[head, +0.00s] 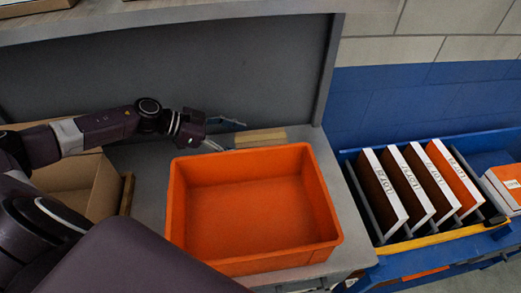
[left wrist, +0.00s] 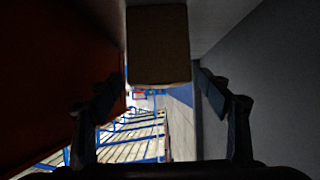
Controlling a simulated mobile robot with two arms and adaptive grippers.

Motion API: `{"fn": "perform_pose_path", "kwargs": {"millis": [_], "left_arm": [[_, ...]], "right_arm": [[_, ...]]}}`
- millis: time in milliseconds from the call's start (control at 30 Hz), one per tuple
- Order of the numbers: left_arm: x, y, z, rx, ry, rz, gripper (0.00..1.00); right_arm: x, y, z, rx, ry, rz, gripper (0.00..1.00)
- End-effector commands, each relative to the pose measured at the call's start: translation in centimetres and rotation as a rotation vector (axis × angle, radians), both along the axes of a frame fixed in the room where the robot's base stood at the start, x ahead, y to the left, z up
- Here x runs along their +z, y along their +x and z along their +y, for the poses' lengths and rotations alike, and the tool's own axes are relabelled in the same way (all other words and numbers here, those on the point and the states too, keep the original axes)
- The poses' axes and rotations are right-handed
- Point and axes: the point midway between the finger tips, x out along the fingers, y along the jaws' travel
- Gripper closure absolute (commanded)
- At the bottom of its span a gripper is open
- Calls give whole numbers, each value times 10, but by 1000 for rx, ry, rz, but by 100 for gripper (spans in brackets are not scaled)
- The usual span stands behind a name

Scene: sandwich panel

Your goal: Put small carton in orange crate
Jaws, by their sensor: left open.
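The small carton (head: 260,138) is a brown box lying on the grey bench behind the orange crate, close to the crate's back rim. The orange crate (head: 325,205) stands on the bench and looks empty. My left gripper (head: 232,137) is open at the left end of the carton. In the left wrist view the carton (left wrist: 158,45) is straight ahead, between and beyond the fingertips, and no grip on it shows. The crate wall (left wrist: 50,70) is dark red on the left side there. My right gripper is not in view.
A grey back panel (head: 230,70) rises behind the carton, leaving a narrow strip beside the crate. An open cardboard box (head: 105,185) stands left of the crate. A blue bin (head: 400,265) with several upright white-edged panels (head: 410,185) is on the right.

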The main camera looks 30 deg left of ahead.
Motion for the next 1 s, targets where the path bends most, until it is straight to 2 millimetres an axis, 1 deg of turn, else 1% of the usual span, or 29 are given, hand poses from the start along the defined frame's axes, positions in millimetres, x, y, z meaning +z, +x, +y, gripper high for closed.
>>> {"fn": "perform_pose_path", "kwargs": {"millis": [100,267,367,500,600,733,1000], "left_arm": [[-3,7,-9,1,-4,-1,29],[-9,12,-16,0,-2,-1,29],[-14,17,-23,1,-4,1,29],[-23,25,-34,1,-4,1,29],[-30,31,-42,0,-4,0,29],[-35,35,-47,0,0,-1,29],[-37,36,-48,0,1,0,30]], "right_arm": [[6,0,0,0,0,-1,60],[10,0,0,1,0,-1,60],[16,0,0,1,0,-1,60],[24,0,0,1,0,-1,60],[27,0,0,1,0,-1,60],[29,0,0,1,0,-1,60],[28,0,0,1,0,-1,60]]}}
